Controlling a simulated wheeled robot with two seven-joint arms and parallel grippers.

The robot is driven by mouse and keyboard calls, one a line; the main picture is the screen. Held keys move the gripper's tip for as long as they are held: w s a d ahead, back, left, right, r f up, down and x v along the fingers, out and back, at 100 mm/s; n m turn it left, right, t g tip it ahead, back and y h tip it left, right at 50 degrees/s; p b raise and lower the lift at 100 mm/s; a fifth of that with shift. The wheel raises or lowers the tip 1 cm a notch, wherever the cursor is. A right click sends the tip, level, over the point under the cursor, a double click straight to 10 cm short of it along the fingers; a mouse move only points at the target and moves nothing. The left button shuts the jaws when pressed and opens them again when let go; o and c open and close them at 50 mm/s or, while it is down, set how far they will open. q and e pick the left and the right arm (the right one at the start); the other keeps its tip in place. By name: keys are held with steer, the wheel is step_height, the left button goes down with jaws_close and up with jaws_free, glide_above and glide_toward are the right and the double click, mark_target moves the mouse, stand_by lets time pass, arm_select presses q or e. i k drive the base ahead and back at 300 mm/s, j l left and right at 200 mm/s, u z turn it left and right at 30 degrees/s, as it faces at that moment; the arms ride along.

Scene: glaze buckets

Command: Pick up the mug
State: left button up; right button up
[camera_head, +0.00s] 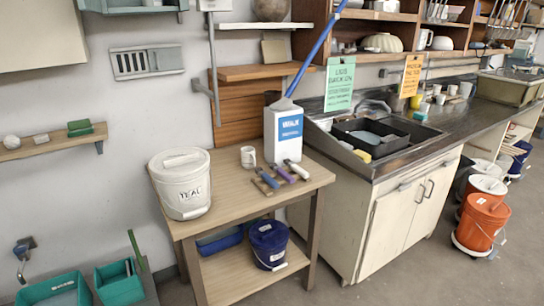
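A small white mug (248,157) with a dark mark on its side stands upright on the wooden table (226,205), near the table's back. It is between a white lidded bucket (182,184) on its left and a white jug with a blue label (284,132) on its right. Another white mug (424,39) stands on the upper wall shelf at the right. Neither of my grippers is in view.
Several short-handled tools (282,173) lie on the table, right and in front of the mug. A blue pole (318,48) rises above the jug. A sink (384,136) is to the right; orange buckets (482,222) stand on the floor. The table's front middle is clear.

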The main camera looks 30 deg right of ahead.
mark_target(250, 159)
steer(key=z, duration=0.95)
steer(key=i+l, duration=0.2)
steer(key=i+l+u, duration=0.15)
steer(key=l, duration=0.2)
